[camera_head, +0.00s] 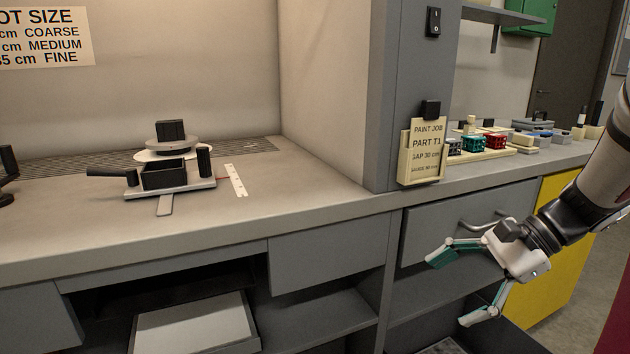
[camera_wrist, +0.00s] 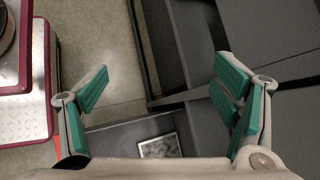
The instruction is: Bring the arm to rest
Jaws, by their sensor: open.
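My gripper (camera_head: 453,287) hangs in front of the grey drawers on the right in the head view, below the level of the counter top. Its fingers, with green pads, are spread wide and nothing is between them. The wrist view also shows my gripper (camera_wrist: 158,95) open and empty, with the floor and grey cabinet fronts beyond it. My arm comes in from the right edge of the head view.
The counter (camera_head: 330,207) runs across above the gripper. A grey drawer (camera_head: 435,232) with a handle is close behind it. A yellow panel (camera_head: 568,225) stands to the right. A fixture (camera_head: 165,178) sits on the counter at left, and small coloured blocks (camera_head: 472,143) at right.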

